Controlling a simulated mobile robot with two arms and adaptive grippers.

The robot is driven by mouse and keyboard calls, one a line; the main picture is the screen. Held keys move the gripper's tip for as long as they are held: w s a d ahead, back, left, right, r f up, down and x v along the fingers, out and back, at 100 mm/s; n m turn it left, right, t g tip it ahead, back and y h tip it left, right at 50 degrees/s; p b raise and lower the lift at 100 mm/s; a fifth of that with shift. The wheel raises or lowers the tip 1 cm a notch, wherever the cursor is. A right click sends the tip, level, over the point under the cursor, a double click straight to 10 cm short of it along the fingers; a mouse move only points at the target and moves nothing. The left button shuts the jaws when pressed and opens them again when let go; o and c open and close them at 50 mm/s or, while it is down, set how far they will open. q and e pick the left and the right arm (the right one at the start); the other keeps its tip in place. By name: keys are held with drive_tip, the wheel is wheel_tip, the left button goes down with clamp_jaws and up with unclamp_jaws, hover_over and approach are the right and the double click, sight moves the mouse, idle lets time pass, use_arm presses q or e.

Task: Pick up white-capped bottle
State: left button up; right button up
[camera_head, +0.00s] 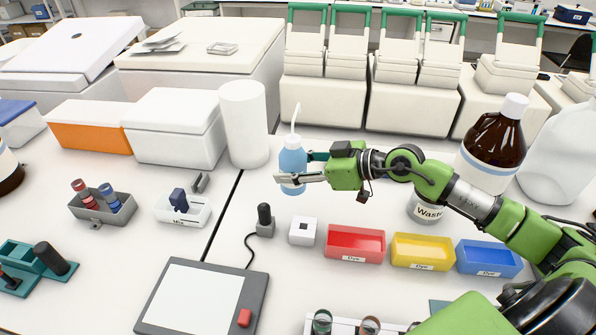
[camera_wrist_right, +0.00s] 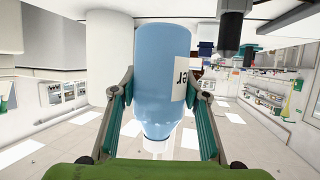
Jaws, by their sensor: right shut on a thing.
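A blue squeeze bottle (camera_head: 293,160) with a white cap and thin white spout is upright near the middle of the head view. My right gripper (camera_head: 297,168) is shut on its body from the right. In the right wrist view the bottle (camera_wrist_right: 162,70) appears upside down between the two fingers of the right gripper (camera_wrist_right: 163,120), with part of a label showing. I cannot tell whether its base touches the table. A brown bottle (camera_head: 493,137) with a white cap stands at the right, behind my right arm. My left gripper is not in view.
A white cylinder (camera_head: 244,125) stands left of the blue bottle. Thermal cyclers (camera_head: 322,98) line the back. A red tray (camera_head: 355,243), yellow tray (camera_head: 422,251) and blue tray (camera_head: 488,258) sit in front. A waste jar (camera_head: 425,208) stands beneath my arm.

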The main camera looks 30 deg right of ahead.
drive_tip(key=s+a+r+p, duration=0.2)
drive_tip(key=s+a+r, duration=0.3)
drive_tip(key=s+a, duration=0.1)
drive_tip(key=shift+s+a+r, duration=0.3)
drive_tip(key=shift+s+a, duration=0.05)
drive_tip(key=shift+a, duration=0.55)
